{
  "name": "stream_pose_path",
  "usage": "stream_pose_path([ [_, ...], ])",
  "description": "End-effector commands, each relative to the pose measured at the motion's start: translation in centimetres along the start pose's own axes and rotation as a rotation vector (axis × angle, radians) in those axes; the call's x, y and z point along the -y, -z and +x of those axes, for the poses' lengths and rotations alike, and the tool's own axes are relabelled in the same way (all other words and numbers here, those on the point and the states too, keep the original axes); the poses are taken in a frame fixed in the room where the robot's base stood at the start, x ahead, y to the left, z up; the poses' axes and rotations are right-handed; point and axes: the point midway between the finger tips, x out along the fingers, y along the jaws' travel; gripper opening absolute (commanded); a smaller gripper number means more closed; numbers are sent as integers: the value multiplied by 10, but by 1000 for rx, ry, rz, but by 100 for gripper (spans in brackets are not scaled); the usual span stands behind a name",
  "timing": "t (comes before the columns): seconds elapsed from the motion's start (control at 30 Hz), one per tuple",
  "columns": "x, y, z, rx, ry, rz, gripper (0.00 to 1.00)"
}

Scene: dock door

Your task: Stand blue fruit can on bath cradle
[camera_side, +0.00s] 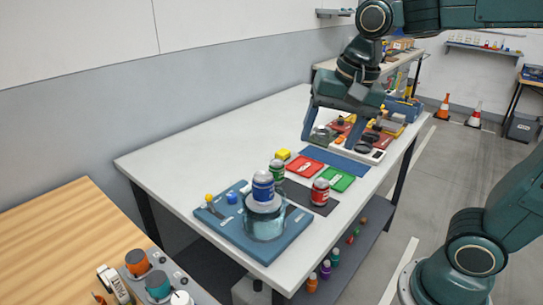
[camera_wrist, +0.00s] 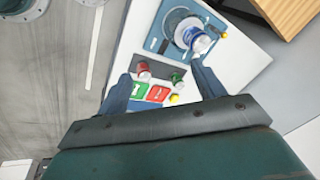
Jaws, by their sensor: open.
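The blue fruit can (camera_side: 263,185) stands upright on the pale bath cradle (camera_side: 264,202) at the top of the clear glass bath (camera_side: 265,226). The can also shows near the top of the wrist view (camera_wrist: 197,40), beside the dark ring of the bath. My gripper (camera_side: 329,141) is open and empty, raised above the far part of the table, apart from the can. Its two fingers (camera_wrist: 163,82) show wide apart in the wrist view. The can's contact with the cradle is too small to see in detail.
The bath stands on a blue board (camera_side: 225,217) with yellow and blue knobs. A red can (camera_side: 320,192) and a green can (camera_side: 277,170) stand on a dark mat nearby. Red (camera_side: 305,167) and green (camera_side: 338,180) trays lie behind. The table's left side is clear.

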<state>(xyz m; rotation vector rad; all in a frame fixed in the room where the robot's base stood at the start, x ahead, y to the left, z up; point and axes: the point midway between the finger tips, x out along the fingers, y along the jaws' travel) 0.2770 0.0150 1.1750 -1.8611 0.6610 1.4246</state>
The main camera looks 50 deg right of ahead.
Motion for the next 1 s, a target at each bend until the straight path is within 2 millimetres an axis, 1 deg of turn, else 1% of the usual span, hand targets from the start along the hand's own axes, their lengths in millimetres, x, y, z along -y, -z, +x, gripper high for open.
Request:
stream_pose_path([
  [0.03, -9, -5, -3, -14, 15, -66, 68],
  [0.3, -51, -29, -6, -100, 70, -463, 68],
  [0.4, -65, -38, -4, -135, 80, -603, 68],
  [0.53, -78, -46, -1, -176, 86, -752, 68],
  [0.73, -89, -53, 3, -210, 85, -872, 68],
  [1.0, -90, -54, 3, -213, 84, -888, 68],
])
